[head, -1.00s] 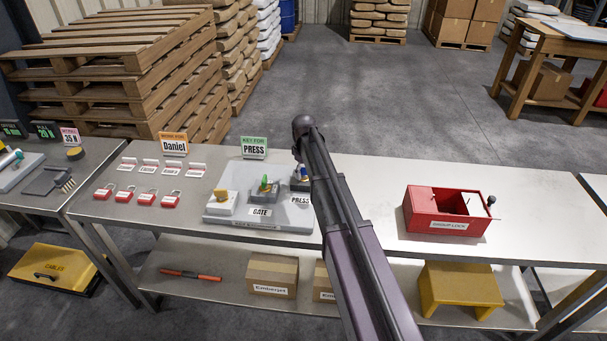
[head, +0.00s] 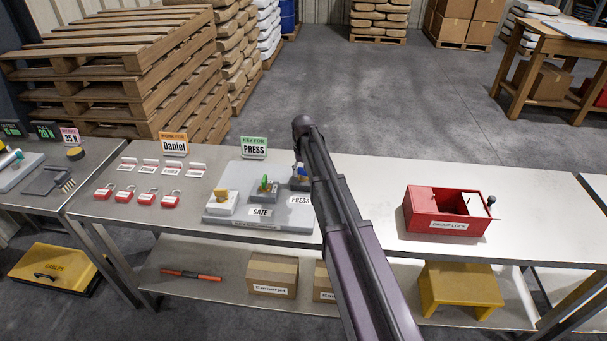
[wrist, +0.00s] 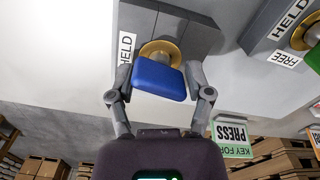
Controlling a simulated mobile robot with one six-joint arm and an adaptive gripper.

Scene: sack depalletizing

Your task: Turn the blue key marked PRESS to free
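The blue key (wrist: 158,78) sits on a round brass collar on a grey block (wrist: 185,35) in the wrist view. A HELD label (wrist: 127,48) lies to the left of the collar. My gripper (wrist: 159,77) has one finger at each side edge of the blue key and appears closed on it. In the head view the PRESS label (head: 300,200) marks this block at the right of the grey panel (head: 225,224). My arm partly covers the block and key there.
Red padlocks (head: 145,199) lie left of the panel. A red group lock box (head: 447,212) stands to the right. A KEY FOR PRESS sign (head: 254,147) is behind.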

